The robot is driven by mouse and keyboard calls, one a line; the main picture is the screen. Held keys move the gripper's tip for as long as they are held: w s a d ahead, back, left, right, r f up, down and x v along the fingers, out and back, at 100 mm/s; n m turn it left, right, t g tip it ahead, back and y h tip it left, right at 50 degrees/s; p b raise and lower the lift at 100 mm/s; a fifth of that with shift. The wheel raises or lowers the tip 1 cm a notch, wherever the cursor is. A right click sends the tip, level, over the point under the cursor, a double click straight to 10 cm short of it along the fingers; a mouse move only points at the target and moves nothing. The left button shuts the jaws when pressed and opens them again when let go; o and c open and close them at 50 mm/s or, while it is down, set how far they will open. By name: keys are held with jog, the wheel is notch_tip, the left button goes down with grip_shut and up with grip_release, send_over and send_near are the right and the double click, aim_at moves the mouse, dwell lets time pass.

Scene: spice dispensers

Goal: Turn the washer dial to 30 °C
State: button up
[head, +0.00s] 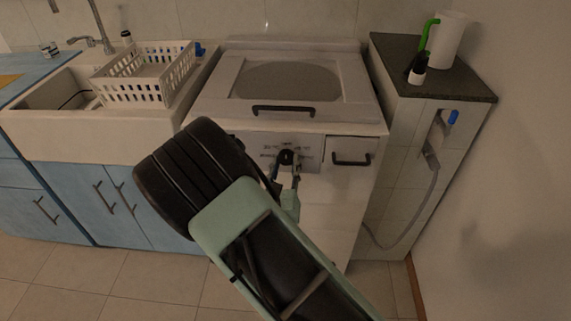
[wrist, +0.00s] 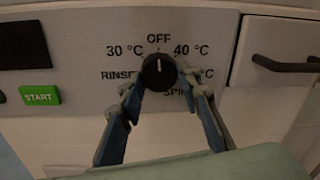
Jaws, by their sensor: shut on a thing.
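The washer dial (wrist: 159,72) is a round black knob on the washer's white front panel. Its white mark points straight up, towards OFF. The 30 °C label (wrist: 124,51) is at its upper left and 40 °C at its upper right. RINSE is at the left, partly covered; labels at the lower right are partly hidden by a finger. My gripper (wrist: 161,80) is shut on the dial, one finger on each side. In the head view the dial (head: 286,157) shows at the tips of my gripper (head: 286,168).
The washer (head: 222,86) has a dark lid handle (head: 283,109) above the dial. A drawer with a dark handle (head: 351,160) is to the dial's right. A green START button (wrist: 39,96) is at the left. A sink (head: 60,140) with a white basket (head: 145,72) stands left.

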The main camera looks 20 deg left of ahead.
jog(key=n+p, duration=0.4)
jog(key=n, duration=0.1)
jog(key=shift+d+r+p, duration=0.1)
jog(key=shift+r+p, duration=0.1)
jog(key=shift+p, duration=0.15)
jog(key=shift+f+n+p, duration=0.1)
jog(key=shift+n+p, duration=1.15)
jog(key=shift+n, duration=0.85)
jog(key=shift+d+f, duration=0.1)
jog(key=o, duration=1.2)
jog(key=shift+c, duration=0.2)
jog(key=s+d, duration=0.2)
jog(key=s, duration=0.9)
jog(key=shift+s+d+f, duration=0.15)
jog(key=shift+s+f, duration=0.1)
jog(key=shift+s, duration=0.1)
